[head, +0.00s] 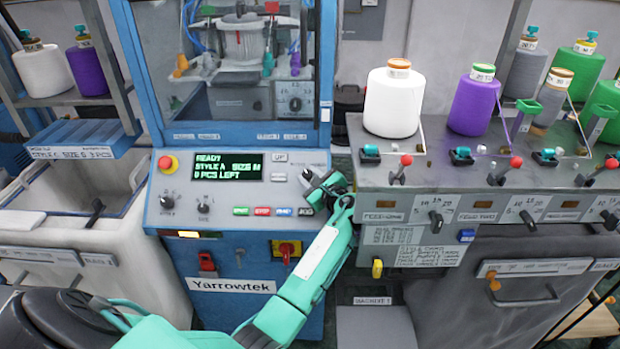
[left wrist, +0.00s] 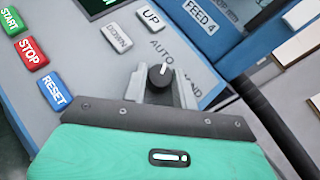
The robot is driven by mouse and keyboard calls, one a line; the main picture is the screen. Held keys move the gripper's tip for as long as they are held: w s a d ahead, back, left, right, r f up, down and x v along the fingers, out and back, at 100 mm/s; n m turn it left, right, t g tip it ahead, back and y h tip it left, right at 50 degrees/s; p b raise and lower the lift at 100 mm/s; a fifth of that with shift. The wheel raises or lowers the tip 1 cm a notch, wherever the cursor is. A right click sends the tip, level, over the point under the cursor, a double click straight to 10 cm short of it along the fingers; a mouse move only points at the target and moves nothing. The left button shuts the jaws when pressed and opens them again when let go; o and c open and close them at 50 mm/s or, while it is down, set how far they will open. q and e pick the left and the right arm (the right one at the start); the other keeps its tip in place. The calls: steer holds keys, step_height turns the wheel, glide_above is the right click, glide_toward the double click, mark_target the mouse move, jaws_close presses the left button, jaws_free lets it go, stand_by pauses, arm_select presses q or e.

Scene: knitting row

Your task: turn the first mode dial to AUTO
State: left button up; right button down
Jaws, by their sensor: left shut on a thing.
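The mode dial (left wrist: 160,75) is a small dark knob with a white pointer mark, on the machine's grey control panel. In the left wrist view the word AUTO is printed above it and HAND, partly covered, to its right. The pointer faces up and slightly right in that picture, roughly between the two words. My left gripper (left wrist: 160,88) is shut on the dial, one pale finger on each side. In the head view my left gripper (head: 324,188) is at the panel's right end and hides the dial. My right gripper is not in view.
The panel carries a display (head: 228,167) reading READY, two other knobs (head: 167,202), a red emergency button (head: 166,163) and UP and DOWN buttons. START, STOP and RESET buttons (left wrist: 54,92) are close to my left gripper. A yarn-cone table (head: 445,175) stands at right.

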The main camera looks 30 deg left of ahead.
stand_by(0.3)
arm_select(q)
steer(key=o, duration=0.9)
steer(key=shift+o, duration=0.3)
